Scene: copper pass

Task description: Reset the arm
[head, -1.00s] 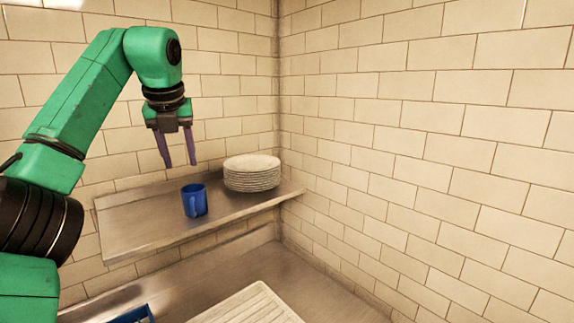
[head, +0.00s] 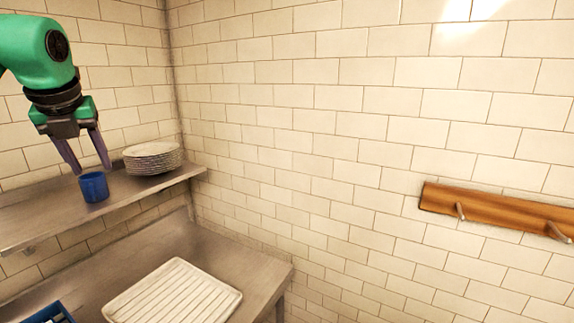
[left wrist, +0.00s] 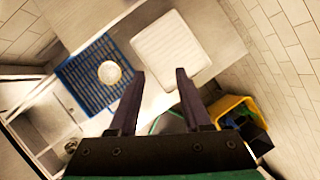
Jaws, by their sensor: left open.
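My left gripper (head: 88,166) is open and empty in the head view, with its dark purple fingers pointing down. It is above the metal wall shelf, and its fingertips show close to a blue mug (head: 94,187). Whether they touch the mug cannot be told. In the left wrist view the two fingers (left wrist: 158,90) are apart with nothing between them. The green left arm comes in from the left edge of the head view. My right gripper is not in view.
A stack of white plates (head: 153,157) stands on the shelf (head: 40,212). Below are a metal counter (head: 235,262), a ribbed white board (head: 175,292) and a blue rack (head: 50,314), which in the left wrist view holds a round pale item (left wrist: 109,72). A wooden hook rail (head: 495,210) is on the right wall.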

